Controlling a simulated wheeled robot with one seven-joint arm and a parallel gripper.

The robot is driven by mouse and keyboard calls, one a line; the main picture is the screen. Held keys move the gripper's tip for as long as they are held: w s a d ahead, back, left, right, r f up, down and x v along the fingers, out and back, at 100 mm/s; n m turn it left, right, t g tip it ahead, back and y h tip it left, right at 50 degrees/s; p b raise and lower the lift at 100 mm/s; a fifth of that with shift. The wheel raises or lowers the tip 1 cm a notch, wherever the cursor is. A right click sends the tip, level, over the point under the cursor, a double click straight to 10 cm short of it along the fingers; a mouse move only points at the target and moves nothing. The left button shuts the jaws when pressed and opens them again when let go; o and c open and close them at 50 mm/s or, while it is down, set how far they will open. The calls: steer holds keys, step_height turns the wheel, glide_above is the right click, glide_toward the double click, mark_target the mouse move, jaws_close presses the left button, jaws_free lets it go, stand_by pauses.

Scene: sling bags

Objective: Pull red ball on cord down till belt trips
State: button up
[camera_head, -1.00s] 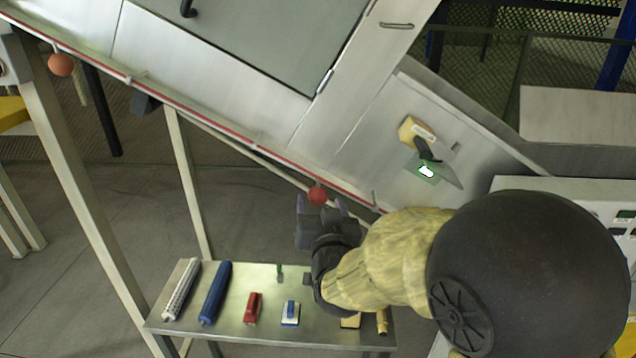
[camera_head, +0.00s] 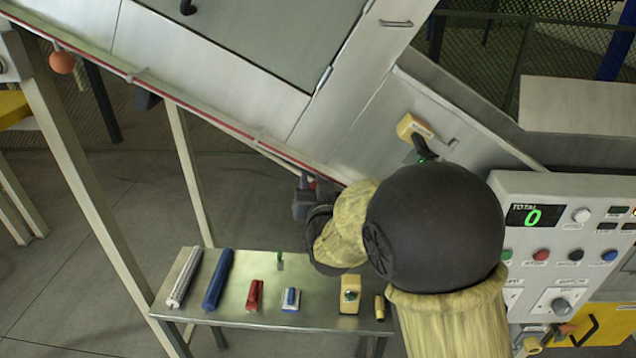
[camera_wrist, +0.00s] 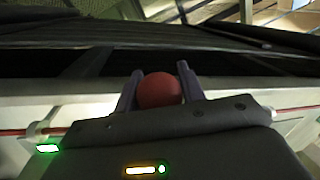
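The red ball (camera_wrist: 160,91) sits between the two fingers of my gripper (camera_wrist: 160,84) in the wrist view, with a finger on each side. A narrow gap seems to show at the right finger; contact is hard to tell. In the head view, my gripper (camera_head: 311,191) is just below the red cord (camera_head: 240,132) on the slanted machine edge, and only a sliver of red ball (camera_head: 312,184) shows between its fingers. The cord also crosses the wrist view (camera_wrist: 296,110). A second, orange-red ball (camera_head: 62,62) hangs from the cord at the upper left.
A metal table (camera_head: 262,304) below holds several small items, including a blue bar (camera_head: 217,279) and a red block (camera_head: 255,295). A control panel (camera_head: 555,235) at the right shows a green 0. A slanted machine panel (camera_head: 385,140) lies above my arm. Open floor lies left.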

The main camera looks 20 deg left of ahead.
jaws_close()
step_height(320, 180, down, 4)
steer(key=b, duration=0.5)
steer(key=shift+f, duration=0.1)
steer(key=o, duration=0.8)
jaws_free()
steer(key=b+v, duration=0.6)
steer(key=v, duration=1.1)
steer(key=shift+s+d+b, duration=0.15)
steer(key=shift+s+b, duration=0.05)
steer(key=shift+b, duration=0.15)
